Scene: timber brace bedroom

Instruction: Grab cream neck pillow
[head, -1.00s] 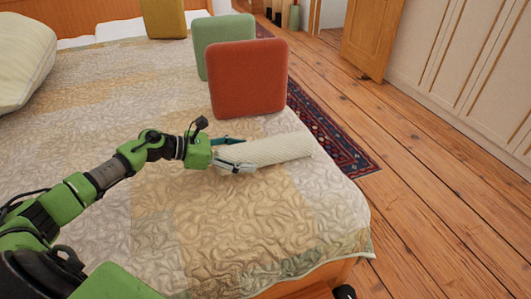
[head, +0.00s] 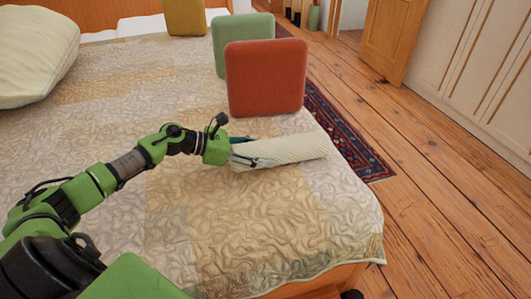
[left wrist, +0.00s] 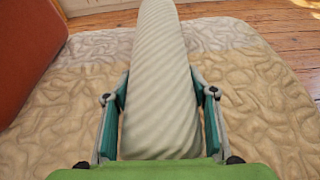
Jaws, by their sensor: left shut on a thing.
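The cream neck pillow (head: 285,150) is a ribbed roll lying on the quilted bed near its right edge in the head view. It also runs away from me up the middle of the left wrist view (left wrist: 160,75). My left gripper (head: 250,152) is at the pillow's left end. Its two fingers lie along both sides of the roll, shut on it, and they also show in the left wrist view (left wrist: 160,115). I cannot tell whether the pillow is raised off the quilt. My right gripper is not in view.
A red cushion (head: 266,78) stands upright just behind the pillow, with a green cushion (head: 243,42) and a mustard cushion (head: 185,16) farther back. A pale pillow (head: 32,58) lies at the left. The quilt's front (head: 215,225) is bare. A patterned rug (head: 345,135) lies on the floor beyond the bed edge.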

